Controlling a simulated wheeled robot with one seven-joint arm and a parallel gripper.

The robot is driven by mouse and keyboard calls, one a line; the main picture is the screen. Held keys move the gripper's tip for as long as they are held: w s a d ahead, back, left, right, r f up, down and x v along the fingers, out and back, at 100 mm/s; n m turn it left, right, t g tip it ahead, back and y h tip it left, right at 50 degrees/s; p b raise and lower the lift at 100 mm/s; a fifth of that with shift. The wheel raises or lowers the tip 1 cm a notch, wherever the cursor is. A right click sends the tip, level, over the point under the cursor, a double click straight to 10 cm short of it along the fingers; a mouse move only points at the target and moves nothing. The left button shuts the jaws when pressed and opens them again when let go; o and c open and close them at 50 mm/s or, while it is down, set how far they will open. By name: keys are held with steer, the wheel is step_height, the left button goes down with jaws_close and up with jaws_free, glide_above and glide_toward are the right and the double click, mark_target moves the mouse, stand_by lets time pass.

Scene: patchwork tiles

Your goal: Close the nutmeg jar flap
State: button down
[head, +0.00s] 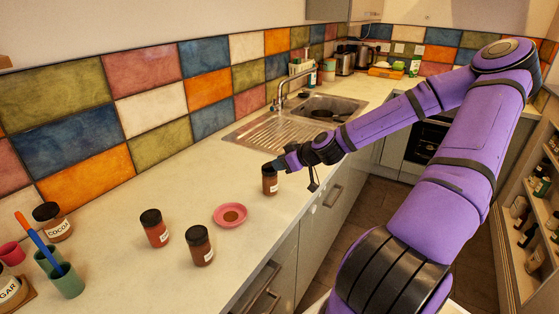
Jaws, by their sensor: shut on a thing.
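My purple arm reaches in from the right, and my gripper (277,164) is at the top of a small brown jar (270,186) near the counter's front edge. The gripper is shut on the dark lid of this jar, which stands upright; the fingertips are small and partly merge with the lid. Two similar brown jars with dark lids stand to the left, one at the back (155,232) and one nearer the front (201,250). Their labels are too small to read, so I cannot tell which jar is the nutmeg one. No raised flap shows clearly on any of them.
A pink saucer (219,213) with brown powder lies between the jars. The sink (325,109) lies behind my gripper.

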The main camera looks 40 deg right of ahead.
steer(key=shift+s+f+t+y, duration=0.2)
steer(key=shift+f+t+y, duration=0.1)
steer(key=shift+f+t, duration=0.35)
stand_by(0.3)
steer(key=c, duration=1)
jaws_free()
steer(key=shift+c, duration=0.2)
steer(key=shift+s+d, duration=0.1)
steer(key=v, duration=1)
steer(key=shift+s, duration=0.35)
